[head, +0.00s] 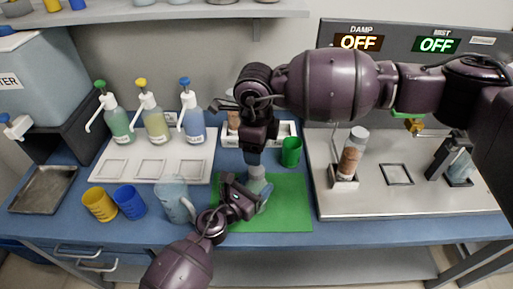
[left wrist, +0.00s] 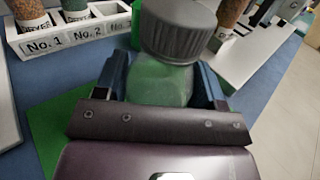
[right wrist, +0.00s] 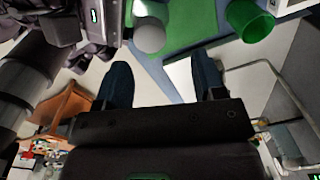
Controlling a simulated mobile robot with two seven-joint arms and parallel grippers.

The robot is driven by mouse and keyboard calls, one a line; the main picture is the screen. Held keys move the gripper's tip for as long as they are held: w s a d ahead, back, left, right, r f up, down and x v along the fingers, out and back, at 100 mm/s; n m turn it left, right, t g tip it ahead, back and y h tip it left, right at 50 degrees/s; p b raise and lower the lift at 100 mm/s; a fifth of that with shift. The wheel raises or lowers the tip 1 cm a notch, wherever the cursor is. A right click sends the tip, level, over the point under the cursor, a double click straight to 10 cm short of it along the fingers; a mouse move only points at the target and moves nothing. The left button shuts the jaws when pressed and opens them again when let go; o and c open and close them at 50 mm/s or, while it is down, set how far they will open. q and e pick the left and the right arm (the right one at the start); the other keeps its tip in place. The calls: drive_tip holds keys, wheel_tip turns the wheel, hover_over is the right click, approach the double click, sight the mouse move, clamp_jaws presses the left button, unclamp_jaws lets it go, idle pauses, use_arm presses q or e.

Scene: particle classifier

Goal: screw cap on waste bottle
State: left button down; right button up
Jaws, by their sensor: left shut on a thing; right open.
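The waste bottle, translucent and greenish, stands over the green mat in the head view. My left gripper (head: 244,200) is shut around its body (left wrist: 160,82), with one finger on each side. A dark grey ribbed cap (left wrist: 178,30) sits on top of the bottle in the left wrist view; how tightly it is seated cannot be told. The grey cap (right wrist: 150,36) also shows from above in the right wrist view. My right gripper (right wrist: 162,78) is open and empty, its fingers apart from the cap. In the head view it hangs just above and behind the bottle.
The green mat (head: 285,215) has free room on its right. A green cup (head: 291,152) stands behind the bottle. A clear pitcher (head: 174,200), blue cup (head: 130,201) and yellow cup (head: 99,204) stand left. A vial rack (left wrist: 75,35) is at the back.

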sight(257, 169)
drive_tip(key=shift+w+d+r+n, duration=0.1)
drive_tip(key=shift+w+r+n, duration=0.1)
drive_tip(key=shift+r+n, duration=0.45)
drive_tip(key=n, duration=0.4)
drive_tip(key=shift+s+r, duration=0.25)
drive_tip(key=shift+r, duration=0.1)
drive_tip(key=n, duration=0.4)
drive_tip(key=shift+s+f, duration=0.2)
drive_tip(key=shift+s, duration=0.2)
drive_tip(key=shift+n+g, duration=0.3)
drive_tip(key=shift+n, duration=1.05)
drive_tip(key=shift+f, duration=0.2)
drive_tip(key=shift+f, duration=3.85)
